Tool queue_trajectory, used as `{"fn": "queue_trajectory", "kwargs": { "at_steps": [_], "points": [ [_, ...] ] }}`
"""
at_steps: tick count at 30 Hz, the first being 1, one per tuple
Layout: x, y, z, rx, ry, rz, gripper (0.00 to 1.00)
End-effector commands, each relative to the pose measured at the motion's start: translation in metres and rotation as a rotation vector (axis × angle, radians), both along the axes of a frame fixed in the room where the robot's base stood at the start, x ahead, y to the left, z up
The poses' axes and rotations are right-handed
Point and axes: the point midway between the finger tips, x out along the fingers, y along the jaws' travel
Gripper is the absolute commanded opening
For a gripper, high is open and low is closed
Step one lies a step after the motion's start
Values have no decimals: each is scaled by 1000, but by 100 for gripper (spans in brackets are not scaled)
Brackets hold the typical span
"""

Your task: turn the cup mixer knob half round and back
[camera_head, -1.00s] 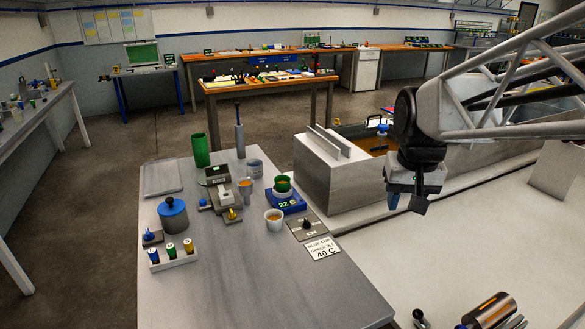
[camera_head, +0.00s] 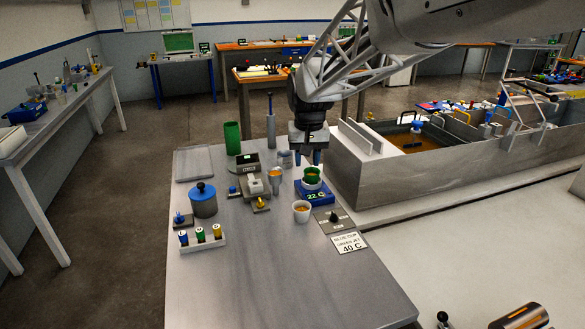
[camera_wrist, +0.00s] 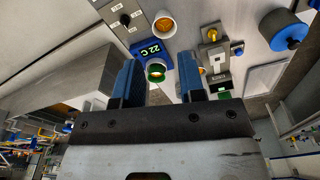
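A black knob (camera_head: 334,217) sits on a grey plate with small labels at the right edge of the bench; it also shows in the wrist view (camera_wrist: 125,19). A grey device (camera_head: 251,179) stands mid-bench, with a small yellow knob (camera_head: 261,204) at its front and a blue knob (camera_head: 233,191) beside it. I cannot tell which knob is the cup mixer's. My gripper (camera_head: 307,157) hangs above and behind that cup, fingers pointing down. It is open and empty, fingers (camera_wrist: 160,80) apart, touching nothing.
A white cup (camera_head: 301,211) with orange liquid stands in front of the blue unit. A blue-lidded pot (camera_head: 203,199), a vial rack (camera_head: 203,240) and a tall green cylinder (camera_head: 232,138) stand left. A metal bath (camera_head: 362,178) borders the right. The bench front is clear.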

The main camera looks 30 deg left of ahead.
Motion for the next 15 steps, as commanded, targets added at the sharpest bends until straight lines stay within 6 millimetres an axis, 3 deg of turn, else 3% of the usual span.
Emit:
{"fn": "queue_trajectory", "kwargs": {
  "at_steps": [1, 8, 15],
  "points": [
    [0, 21, -7, -4, 5, 18, 37],
    [-5, 105, -33, -14, 19, 85, 37],
    [-22, 194, -65, -25, 31, 154, 37]
  ]
}}
